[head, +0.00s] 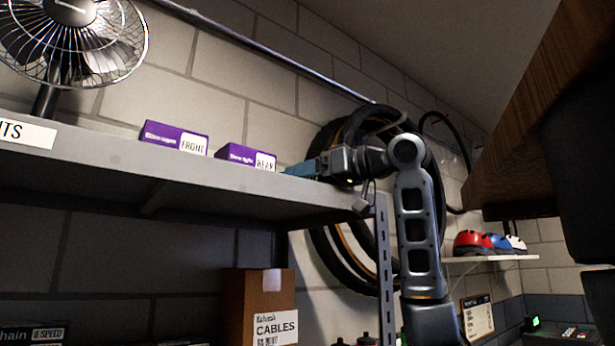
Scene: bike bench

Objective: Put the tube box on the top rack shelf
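The top rack shelf (175,170) is a grey metal board running across the left half of the head view, seen from below its top surface. My gripper (322,166) is at the right end of this shelf, just above its edge and pointing left. A small blue box-like thing (300,169), perhaps the tube box, shows right at the fingertips, at shelf-edge height. Its lower part is hidden by the shelf's edge. I cannot tell whether the fingers are shut on it or whether it rests on the shelf.
Purple boxes marked FRONT (174,136) and REAR (246,157) stand on the shelf left of my gripper. A fan (75,45) is at far left. Tyres (345,235) hang behind my arm. A CABLES carton (258,300) stands below. Helmets (485,243) sit at right.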

